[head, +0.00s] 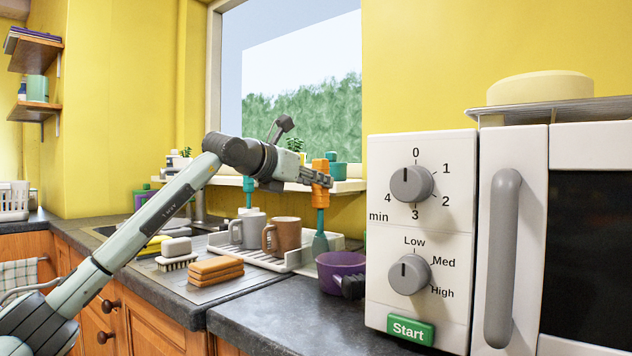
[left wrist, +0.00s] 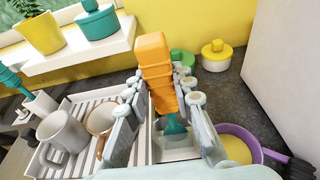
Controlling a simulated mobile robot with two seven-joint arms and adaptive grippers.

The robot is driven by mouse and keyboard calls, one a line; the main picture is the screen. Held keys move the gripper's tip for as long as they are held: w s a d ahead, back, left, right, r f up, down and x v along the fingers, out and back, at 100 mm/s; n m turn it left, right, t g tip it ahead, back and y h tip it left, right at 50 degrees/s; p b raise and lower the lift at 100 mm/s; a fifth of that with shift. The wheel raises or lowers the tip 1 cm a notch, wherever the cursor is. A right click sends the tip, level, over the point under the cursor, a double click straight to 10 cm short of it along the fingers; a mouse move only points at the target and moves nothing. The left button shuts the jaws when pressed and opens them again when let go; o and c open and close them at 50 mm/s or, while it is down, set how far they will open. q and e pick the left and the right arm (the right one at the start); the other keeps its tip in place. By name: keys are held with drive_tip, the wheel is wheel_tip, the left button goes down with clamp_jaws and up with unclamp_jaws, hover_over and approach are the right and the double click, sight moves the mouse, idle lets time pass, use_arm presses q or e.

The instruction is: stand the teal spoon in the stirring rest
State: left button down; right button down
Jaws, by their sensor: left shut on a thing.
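My left gripper (head: 317,179) is shut on the orange grip of the teal spoon (head: 320,242). The spoon hangs upright, its teal end down, beside the drying rack and left of the purple pan. In the left wrist view, the orange grip (left wrist: 157,72) sits between the fingers, with a bit of teal (left wrist: 174,124) below it. A pale surface lies beneath; I cannot tell whether the teal end touches it. I cannot clearly pick out the stirring rest. A second teal-handled utensil (head: 248,188) stands behind the mugs. My right gripper is out of view.
A grey mug (head: 250,231) and a brown mug (head: 284,237) stand on the white drying rack (head: 262,258). The purple pan (head: 341,268) is close to the right, by the microwave (head: 420,235). Orange sponges (head: 216,268) lie in front. Pots line the windowsill (head: 345,187).

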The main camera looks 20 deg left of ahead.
use_arm(q)
drive_tip(key=shift+f+b, duration=0.5)
drive_tip(key=shift+f, duration=0.1)
idle(1.0)
drive_tip(key=c, duration=1.2)
unclamp_jaws()
drive_tip(key=shift+s+a, duration=0.1)
drive_tip(key=shift+s, duration=0.1)
drive_tip(key=b+v, duration=0.2)
drive_tip(key=v, duration=0.5)
drive_tip(key=shift+s+b, duration=0.25)
drive_tip(key=shift+b, duration=0.05)
idle(0.4)
drive_tip(key=shift+s+a+r, duration=0.1)
drive_tip(key=shift+r, duration=0.05)
